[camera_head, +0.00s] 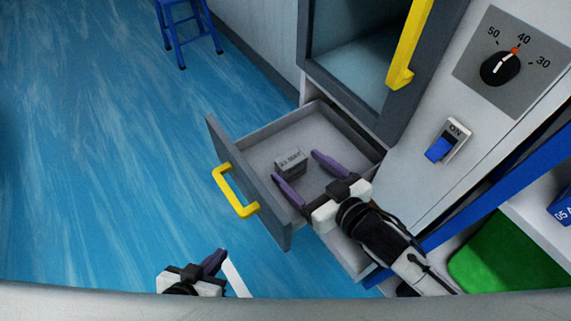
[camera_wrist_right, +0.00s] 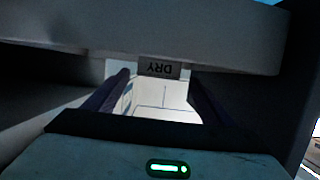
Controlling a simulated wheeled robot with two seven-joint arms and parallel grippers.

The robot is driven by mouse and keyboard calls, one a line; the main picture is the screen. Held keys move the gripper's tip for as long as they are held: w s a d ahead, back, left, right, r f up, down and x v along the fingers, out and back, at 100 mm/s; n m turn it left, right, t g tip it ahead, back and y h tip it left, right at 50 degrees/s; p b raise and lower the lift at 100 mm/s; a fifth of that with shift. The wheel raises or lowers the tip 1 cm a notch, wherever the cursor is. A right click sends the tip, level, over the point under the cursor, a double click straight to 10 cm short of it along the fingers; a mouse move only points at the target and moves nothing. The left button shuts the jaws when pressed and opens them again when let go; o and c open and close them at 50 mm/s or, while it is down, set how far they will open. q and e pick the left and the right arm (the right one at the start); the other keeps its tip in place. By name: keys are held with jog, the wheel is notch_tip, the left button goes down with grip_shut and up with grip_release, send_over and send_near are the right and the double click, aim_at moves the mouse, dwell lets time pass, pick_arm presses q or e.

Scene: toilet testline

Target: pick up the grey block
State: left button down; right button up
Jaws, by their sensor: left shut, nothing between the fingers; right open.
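The grey block (camera_head: 290,162) lies in the open drawer (camera_head: 262,146), near the middle of its floor. It has dark lettering, and in the right wrist view the block (camera_wrist_right: 160,69) reads "DRY" upside down. My right gripper (camera_head: 303,178) is open over the drawer, its two purple fingers spread near the block. In the wrist view the block shows ahead, between and beyond the fingertips (camera_wrist_right: 158,80). I cannot tell the exact gap to it. My left gripper (camera_head: 219,256) is shut and empty, low in the head view, outside the drawer.
The drawer's front panel has a yellow handle (camera_head: 235,191). Above stands a cabinet with another yellow handle (camera_head: 408,50), a dial (camera_head: 500,68) and a blue switch (camera_head: 440,149). A green surface (camera_head: 510,255) lies at right. A blue stool (camera_head: 185,28) stands on open blue floor.

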aim_at(286, 155)
jog(key=x, duration=0.8)
jog(key=shift+w+b, duration=0.35)
jog(key=c, duration=1.3)
